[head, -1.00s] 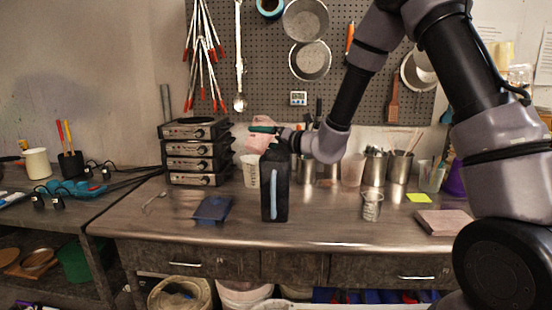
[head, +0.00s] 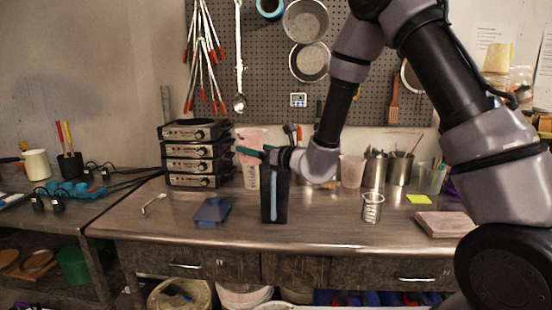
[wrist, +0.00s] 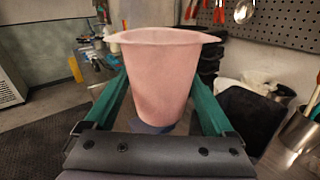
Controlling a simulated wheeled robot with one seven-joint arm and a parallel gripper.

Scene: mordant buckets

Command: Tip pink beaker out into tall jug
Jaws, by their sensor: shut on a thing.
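The pink beaker (head: 250,138) is held upright above the bench, and it fills the middle of the wrist view (wrist: 163,78). My gripper (head: 251,152) has its green fingers shut on either side of the beaker. A tall pale jug (head: 251,178) with dark markings stands on the bench, just below the beaker in the head view. I cannot tell whether the beaker is directly over it. The insides of both beaker and jug are hidden.
A black container (head: 275,200) with a blue strip stands in front of the jug, close to my gripper. Stacked hot plates (head: 195,152) stand to the left. A blue tray (head: 212,211) and a small glass beaker (head: 372,207) are nearer the front. The front edge is clear.

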